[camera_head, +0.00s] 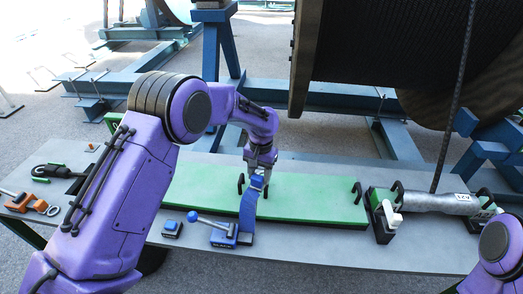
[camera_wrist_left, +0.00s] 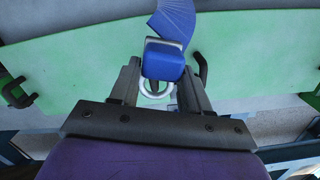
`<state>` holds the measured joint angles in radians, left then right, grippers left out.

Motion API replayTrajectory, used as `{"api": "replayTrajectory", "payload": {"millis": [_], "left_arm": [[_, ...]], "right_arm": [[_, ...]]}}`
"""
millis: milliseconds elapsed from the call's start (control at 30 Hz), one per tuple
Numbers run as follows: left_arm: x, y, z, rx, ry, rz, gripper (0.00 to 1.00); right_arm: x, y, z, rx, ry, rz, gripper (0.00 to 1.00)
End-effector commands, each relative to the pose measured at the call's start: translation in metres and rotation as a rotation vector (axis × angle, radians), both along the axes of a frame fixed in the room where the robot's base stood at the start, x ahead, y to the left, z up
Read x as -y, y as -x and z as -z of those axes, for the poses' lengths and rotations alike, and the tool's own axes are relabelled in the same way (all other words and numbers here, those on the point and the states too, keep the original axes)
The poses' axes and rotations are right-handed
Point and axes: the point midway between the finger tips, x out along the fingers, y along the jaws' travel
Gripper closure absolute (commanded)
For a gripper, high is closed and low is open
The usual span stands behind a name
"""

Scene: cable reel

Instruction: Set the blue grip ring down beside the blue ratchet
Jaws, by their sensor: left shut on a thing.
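My left gripper (camera_head: 258,170) is shut on the blue grip ring (camera_head: 257,182) above the green mat. In the left wrist view the blue grip ring (camera_wrist_left: 163,60) is a blue block with a pale metal ring, between the fingers (camera_wrist_left: 160,82). A blue strap (camera_head: 248,212) runs from it down to the blue ratchet (camera_head: 222,237), which lies on the table's front part with its lever pointing left. In the left wrist view the strap (camera_wrist_left: 178,20) extends away beyond the block. My right gripper is out of view; only part of my right arm shows.
The long green mat (camera_head: 310,198) has black handles and lies on the grey table (camera_head: 320,240). A small blue block (camera_head: 172,228) sits left of the ratchet. An orange ratchet (camera_head: 22,203) lies far left. A grey cylindrical tool (camera_head: 440,201) lies right. A large reel (camera_head: 410,50) stands behind.

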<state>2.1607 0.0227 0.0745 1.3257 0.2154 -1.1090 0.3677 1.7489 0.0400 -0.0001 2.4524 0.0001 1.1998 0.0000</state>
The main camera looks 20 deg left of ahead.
Motion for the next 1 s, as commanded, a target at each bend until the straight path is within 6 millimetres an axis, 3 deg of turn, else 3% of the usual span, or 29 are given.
{"api": "replayTrajectory", "payload": {"millis": [167,467,1000], "left_arm": [[0.011,0.001,0.004,-0.004,-0.002,0.083,0.92],[0.031,0.033,0.003,0.002,-0.007,0.23,0.92],[0.069,0.079,0.01,-0.002,-0.011,0.504,0.92]], "right_arm": [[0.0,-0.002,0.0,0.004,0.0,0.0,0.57],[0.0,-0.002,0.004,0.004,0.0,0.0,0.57],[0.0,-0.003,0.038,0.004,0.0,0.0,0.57]]}}
